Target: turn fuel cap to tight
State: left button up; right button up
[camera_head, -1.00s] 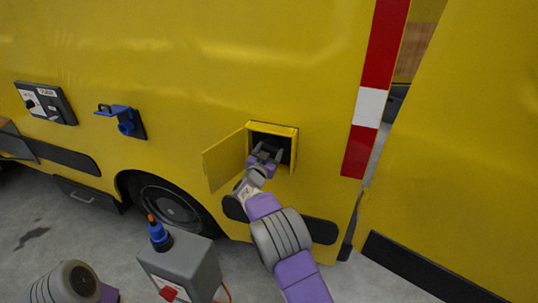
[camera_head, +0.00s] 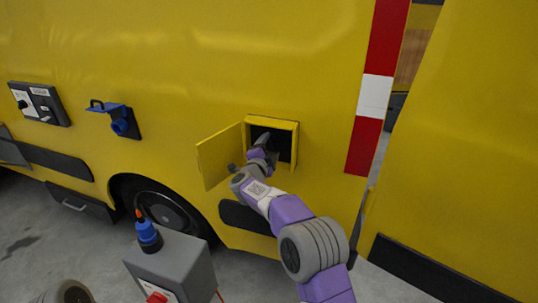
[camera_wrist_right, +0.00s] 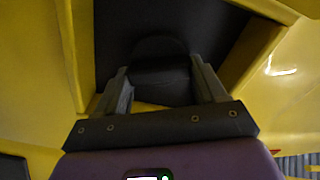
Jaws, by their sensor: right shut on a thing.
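The open fuel recess (camera_head: 272,122) is a yellow-framed box in the side of the yellow vehicle, with its flap (camera_head: 219,158) swung out to the left. My right gripper (camera_head: 263,139) reaches into it. In the right wrist view the dark, round fuel cap (camera_wrist_right: 160,78) sits between the two grey fingers of my right gripper (camera_wrist_right: 162,92), which is shut on it. In the head view the gripper hides the cap, and the dark recess makes its markings unreadable. My left gripper is out of view.
A grey box (camera_head: 172,262) with a blue connector (camera_head: 148,236) stands low in front. A blue socket with a raised lid (camera_head: 122,126) and a black switch panel (camera_head: 40,104) are on the vehicle's side to the left. The flap edge stands close to my right wrist.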

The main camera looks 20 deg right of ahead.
jog(key=m+b, duration=0.2)
jog(key=m, duration=0.1)
jog(key=shift+d+f+m+b, duration=0.1)
jog(key=shift+f+m+b, duration=0.05)
jog(key=shift+m+b, duration=0.7)
jog(key=shift+m, duration=0.25)
jog(key=o, duration=1)
jog(key=shift+o, duration=0.2)
jog(key=v, duration=0.7)
jog(key=shift+s+a, duration=0.2)
jog(key=shift+s, duration=0.05)
